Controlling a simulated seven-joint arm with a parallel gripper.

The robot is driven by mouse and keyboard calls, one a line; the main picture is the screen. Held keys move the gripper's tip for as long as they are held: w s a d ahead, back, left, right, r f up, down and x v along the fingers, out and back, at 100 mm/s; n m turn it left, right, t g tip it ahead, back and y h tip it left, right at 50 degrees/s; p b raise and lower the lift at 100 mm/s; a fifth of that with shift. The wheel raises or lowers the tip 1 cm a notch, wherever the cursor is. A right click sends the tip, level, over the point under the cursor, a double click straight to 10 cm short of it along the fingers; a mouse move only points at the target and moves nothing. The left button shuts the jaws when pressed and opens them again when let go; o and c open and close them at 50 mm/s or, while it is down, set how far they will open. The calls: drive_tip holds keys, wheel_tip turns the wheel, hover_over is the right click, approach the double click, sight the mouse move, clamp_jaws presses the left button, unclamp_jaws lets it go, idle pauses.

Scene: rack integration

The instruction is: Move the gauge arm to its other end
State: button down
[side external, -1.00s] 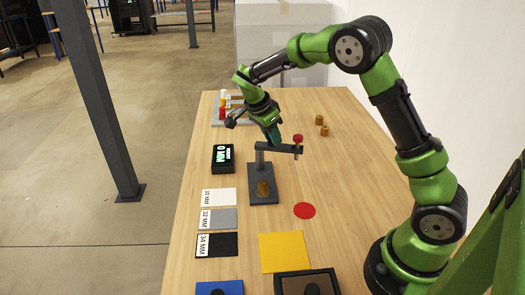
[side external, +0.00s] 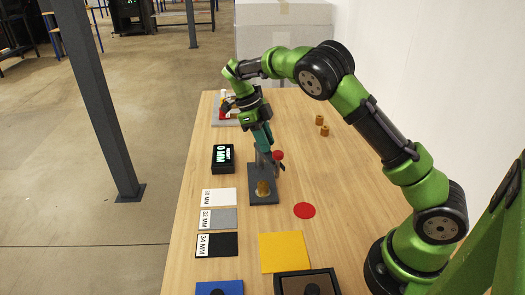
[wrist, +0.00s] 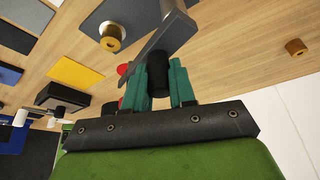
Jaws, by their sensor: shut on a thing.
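The gauge stand has a grey base (side external: 263,170) with a brass ring-shaped part (side external: 262,188) on it, also in the wrist view (wrist: 112,37). Its grey gauge arm (wrist: 158,36) carries a red knob (side external: 278,155) and points towards the near right in the side view. My gripper (side external: 266,146) is over the stand and hides most of the post and arm. In the wrist view, its green fingers (wrist: 163,82) are shut on a black cylindrical piece (wrist: 159,74) next to the arm.
A black display (side external: 222,157) with green digits stands left of the stand. White, grey and black labelled pads (side external: 222,220) lie nearer the camera. A red disc (side external: 304,210) and yellow pad (side external: 284,252) lie at the near right. Brass pieces (side external: 324,130) stand on otherwise clear table at the right.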

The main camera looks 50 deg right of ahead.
drive_tip(key=shift+w+a+m+y, duration=0.15)
drive_tip(key=shift+a+m+y, duration=0.1)
drive_tip(key=shift+m, duration=0.45)
drive_tip(key=shift+w+a+m+y, duration=0.1)
drive_tip(key=shift+m+y, duration=0.2)
drive_tip(key=shift+m, duration=0.4)
drive_tip(key=shift+w+a+m+y, duration=0.15)
drive_tip(key=shift+a+m+y, duration=0.1)
drive_tip(key=shift+m, duration=0.45)
drive_tip(key=c, duration=0.9)
unclamp_jaws()
drive_tip(key=shift+c, duration=0.2)
drive_tip(key=shift+r, duration=0.1)
drive_tip(key=v, duration=0.7)
drive_tip(key=shift+w, duration=0.2)
drive_tip(key=shift+r, duration=0.15)
